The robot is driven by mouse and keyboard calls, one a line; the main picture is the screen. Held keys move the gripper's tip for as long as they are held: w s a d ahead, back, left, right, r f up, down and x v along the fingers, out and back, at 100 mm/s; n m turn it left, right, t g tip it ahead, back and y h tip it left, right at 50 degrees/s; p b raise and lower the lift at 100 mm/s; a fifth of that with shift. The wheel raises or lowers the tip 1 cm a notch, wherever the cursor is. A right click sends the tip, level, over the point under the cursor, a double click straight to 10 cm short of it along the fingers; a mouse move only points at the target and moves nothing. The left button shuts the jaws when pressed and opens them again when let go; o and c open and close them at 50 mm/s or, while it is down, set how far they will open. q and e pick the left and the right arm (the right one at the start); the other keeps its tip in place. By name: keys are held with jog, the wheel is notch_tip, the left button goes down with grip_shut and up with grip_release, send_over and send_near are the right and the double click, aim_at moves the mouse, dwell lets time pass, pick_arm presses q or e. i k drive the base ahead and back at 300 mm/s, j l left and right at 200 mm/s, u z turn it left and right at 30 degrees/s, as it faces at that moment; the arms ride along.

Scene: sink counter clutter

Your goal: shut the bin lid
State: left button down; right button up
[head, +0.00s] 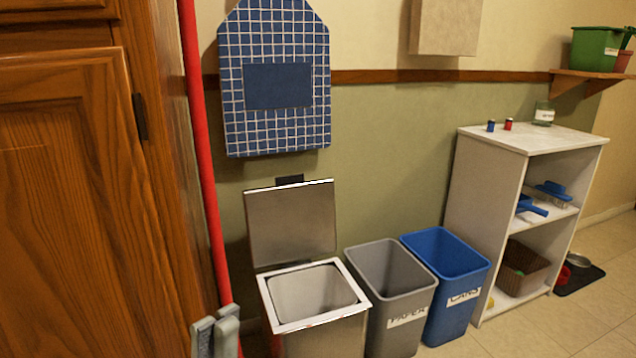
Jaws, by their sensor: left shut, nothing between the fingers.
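The metal bin (318,337) stands against the green wall, with a white-silver rim around its open mouth. Its square lid (291,222) is raised, standing nearly upright behind the mouth with its top edge close to the wall. My left gripper (215,322) shows at the bottom edge, to the left of the bin and apart from the lid. Its two grey fingers are together, with nothing between them. It lies lower in the picture than the lid. My right gripper is not in view.
A red pole (205,150) runs down beside the wooden cabinet (75,200), left of the bin. A grey paper bin (402,315) and blue cans bin (455,290) stand close on the right. A blue checked apron (275,125) hangs above the lid. White shelves (485,220) stand farther right.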

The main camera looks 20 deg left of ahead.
aim_at(294, 219)
jog(key=z, duration=11.35)
jog(key=i+l, duration=0.2)
jog(key=l, duration=0.15)
jog(key=i+l, duration=0.45)
jog(key=l, duration=0.2)
jog(key=i+l+u, duration=0.1)
jog(key=u, duration=0.35)
jog(key=i+l+u, duration=0.1)
jog(key=l+u, duration=0.55)
jog(key=u, duration=0.2)
jog(key=i+u, duration=0.1)
